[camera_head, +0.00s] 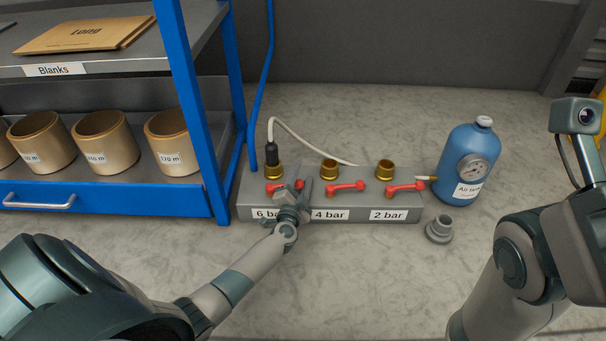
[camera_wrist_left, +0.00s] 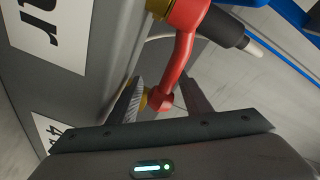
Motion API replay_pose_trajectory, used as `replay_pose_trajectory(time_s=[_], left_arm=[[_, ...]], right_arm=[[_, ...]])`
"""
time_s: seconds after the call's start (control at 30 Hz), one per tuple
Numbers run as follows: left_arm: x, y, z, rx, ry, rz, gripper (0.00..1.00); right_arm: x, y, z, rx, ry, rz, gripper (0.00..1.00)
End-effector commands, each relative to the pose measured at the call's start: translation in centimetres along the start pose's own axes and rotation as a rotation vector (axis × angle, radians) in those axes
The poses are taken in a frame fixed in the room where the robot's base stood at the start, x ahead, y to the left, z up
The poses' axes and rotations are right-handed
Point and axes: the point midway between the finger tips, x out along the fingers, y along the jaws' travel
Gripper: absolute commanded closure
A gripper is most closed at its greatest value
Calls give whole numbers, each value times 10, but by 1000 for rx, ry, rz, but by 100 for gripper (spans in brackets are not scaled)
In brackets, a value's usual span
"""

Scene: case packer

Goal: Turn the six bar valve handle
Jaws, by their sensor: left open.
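The valve block (camera_head: 430,190) is grey with three red handles, labelled 6 bar, 4 bar and 2 bar. The six bar handle (camera_head: 278,187) is at the left, partly hidden by my left gripper (camera_head: 296,197). In the left wrist view, this red handle (camera_wrist_left: 183,52) reaches from its brass fitting (camera_wrist_left: 190,12) down between the fingers of my open left gripper (camera_wrist_left: 163,98). The handle's end lies near the left finger, with a gap to the right finger; I cannot tell whether it touches. The 4 bar handle (camera_head: 345,187) and 2 bar handle (camera_head: 405,188) point sideways.
A black plug (camera_head: 271,153) with a white hose (camera_head: 310,143) stands in the brass socket behind the six bar handle. A blue air tank (camera_head: 466,165) and a grey fitting (camera_head: 440,229) are at right. A blue-framed shelf (camera_head: 196,110) stands close at left. The front floor is clear.

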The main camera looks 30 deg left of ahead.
Motion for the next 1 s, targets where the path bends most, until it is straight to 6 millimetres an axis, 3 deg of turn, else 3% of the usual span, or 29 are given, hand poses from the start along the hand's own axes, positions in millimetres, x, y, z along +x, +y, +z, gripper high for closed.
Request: replay_pose_trajectory(time_s=[0.4,0.6,1.0], left_arm=[[2,0,0,0,0,0,55],[2,0,0,0,0,0,100],[-3,-2,1,3,17,12,100]], right_arm=[[0,-1,0,4,-3,-2,100],[-1,-1,0,5,-3,-3,100],[2,-1,1,3,-1,-4,100]])
